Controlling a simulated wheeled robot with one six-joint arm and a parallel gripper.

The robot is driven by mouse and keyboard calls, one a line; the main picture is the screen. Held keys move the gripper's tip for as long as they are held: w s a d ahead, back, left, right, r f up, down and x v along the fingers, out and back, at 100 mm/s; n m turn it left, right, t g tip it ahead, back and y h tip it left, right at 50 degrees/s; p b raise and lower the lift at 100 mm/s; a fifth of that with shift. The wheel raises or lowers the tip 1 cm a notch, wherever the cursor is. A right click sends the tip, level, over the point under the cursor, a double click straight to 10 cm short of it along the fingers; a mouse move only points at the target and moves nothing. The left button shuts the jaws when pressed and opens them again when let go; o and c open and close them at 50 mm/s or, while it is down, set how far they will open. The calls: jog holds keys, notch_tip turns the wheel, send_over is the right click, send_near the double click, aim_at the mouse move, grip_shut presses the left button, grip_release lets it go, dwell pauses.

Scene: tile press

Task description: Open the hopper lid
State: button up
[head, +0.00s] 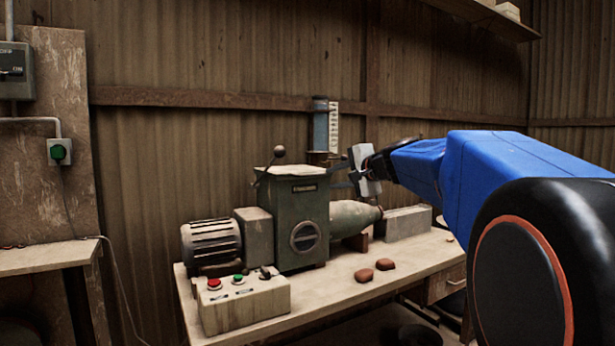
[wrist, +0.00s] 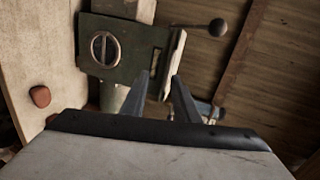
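The green hopper box (head: 303,222) stands on the workbench, with a round dial on its front. Its pale lid (head: 287,173) lies flat and closed on top. A lever with a dark ball knob (head: 280,152) rises above the lid. My gripper (head: 336,174) is just right of the hopper near lid height, its fingers pointing left. In the wrist view my gripper (wrist: 161,76) has its two fingers apart with nothing between them. The lid's edge (wrist: 173,65) shows near the fingertips, and the ball knob (wrist: 217,25) is beyond. I cannot tell whether a fingertip touches the hopper.
A motor (head: 211,243) and a control box (head: 243,303) with red and green buttons stand at the left. A green barrel (head: 355,218) and a grey block (head: 406,222) are at the right. Two clay lumps (head: 364,275) lie in front. A blue cylinder (head: 320,130) stands behind.

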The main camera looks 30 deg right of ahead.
aim_at(314, 174)
jog(key=shift+m+t, duration=0.3)
jog(key=shift+m, duration=0.3)
jog(key=d+x, duration=0.1)
jog(key=x, duration=0.5)
jog(key=d+r+x, duration=0.1)
jog(key=x, duration=0.4)
jog(key=d+r+x, duration=0.1)
jog(key=x, duration=0.5)
jog(key=shift+w+d, duration=0.25)
jog(key=shift+w, duration=0.4)
grip_shut()
